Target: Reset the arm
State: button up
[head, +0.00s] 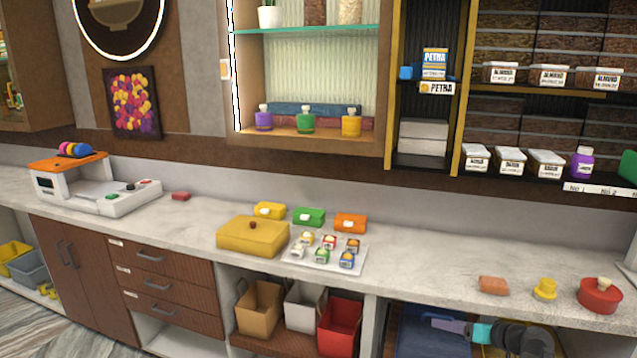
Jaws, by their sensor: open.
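My arm shows at the lower right, with teal and dark grey links. It lies low, below the front edge of the counter (420,277) and in front of an open lower bay. My gripper (436,321) is at its left end, pointing left. Its jaws are small and dark here, and I see nothing held between them. The arm's base end is cut off by the bottom of the picture.
A yellow box (252,238) and a white tray (345,262) of small jars stand mid-counter. A red pot (600,295), a yellow item (545,289) and an orange block (493,285) sit above the arm. A red bin (338,325) is left of the gripper. The counter between tray and block is clear.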

jog(key=s+a+f+n+g+y, duration=0.1)
jog(key=s+a+f+g, duration=0.2)
jog(key=a+f, duration=0.6)
jog(key=s+a+f+g, duration=0.2)
jog(key=s+a+f, duration=0.1)
jog(key=a+f, duration=0.55)
jog(key=s+a+f+n+g, duration=0.1)
jog(key=s+a+f+g, duration=0.4)
jog(key=s+a+f, duration=0.6)
jog(key=s+a+f+g+h, duration=0.15)
jog(key=s+f, duration=0.25)
jog(key=s, duration=0.4)
jog(key=s+f+g+h, duration=0.25)
jog(key=s+f, duration=0.25)
jog(key=s, duration=0.4)
jog(key=s+d+f+m+g+h, duration=0.1)
jog(key=s+d+m+g+h, duration=0.1)
jog(key=s+d, duration=0.5)
jog(key=shift+s+d+m+h, duration=0.25)
jog(key=shift+s+m+h, duration=0.25)
jog(key=shift+h, duration=0.3)
jog(key=shift+f, duration=0.1)
